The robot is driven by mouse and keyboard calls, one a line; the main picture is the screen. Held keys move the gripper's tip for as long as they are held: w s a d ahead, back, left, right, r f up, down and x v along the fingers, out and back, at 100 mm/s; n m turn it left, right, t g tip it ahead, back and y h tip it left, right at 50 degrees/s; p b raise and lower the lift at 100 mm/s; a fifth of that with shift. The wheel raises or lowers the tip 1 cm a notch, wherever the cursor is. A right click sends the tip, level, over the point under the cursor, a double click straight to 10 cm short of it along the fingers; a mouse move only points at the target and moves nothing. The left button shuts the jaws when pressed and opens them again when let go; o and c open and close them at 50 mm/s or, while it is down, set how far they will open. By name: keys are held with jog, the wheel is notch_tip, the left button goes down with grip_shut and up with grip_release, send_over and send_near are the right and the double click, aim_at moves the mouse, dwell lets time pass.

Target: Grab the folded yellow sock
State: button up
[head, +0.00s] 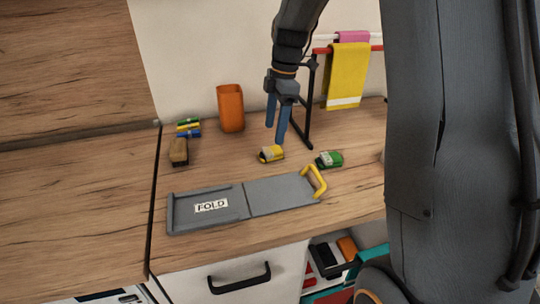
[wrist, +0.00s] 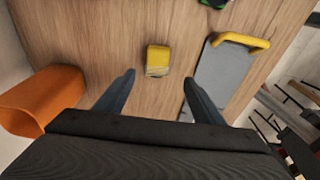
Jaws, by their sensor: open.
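The folded yellow sock (head: 271,153) lies on the wooden counter, a small yellow bundle with a pale band at one end. It also shows in the wrist view (wrist: 158,60), ahead of the fingers and roughly centred between them. My gripper (head: 277,126) is open and empty, pointing down above the counter near the sock. Its two blue fingers show spread apart in the wrist view (wrist: 157,92). Nothing lies between the fingertips.
A green folded sock (head: 329,159) lies right of the yellow one. The grey FOLD board (head: 280,192) with a yellow handle (head: 315,180) lies in front. An orange bin (head: 230,108), a brown block (head: 179,152) and a rack with a yellow towel (head: 346,75) stand around.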

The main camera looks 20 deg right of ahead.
aim_at(271, 150)
jog(key=shift+w+n, duration=0.25)
jog(key=shift+n, duration=0.05)
jog(key=shift+f, duration=0.25)
jog(key=shift+a+f+p, duration=0.2)
jog(key=shift+f+p, duration=0.55)
jog(key=shift+f, duration=1.05)
jog(key=shift+a+f+p, duration=0.2)
jog(key=shift+f+p, duration=0.5)
jog(key=shift+f, duration=1.1)
jog(key=c, duration=1.1)
jog(key=shift+c, duration=0.2)
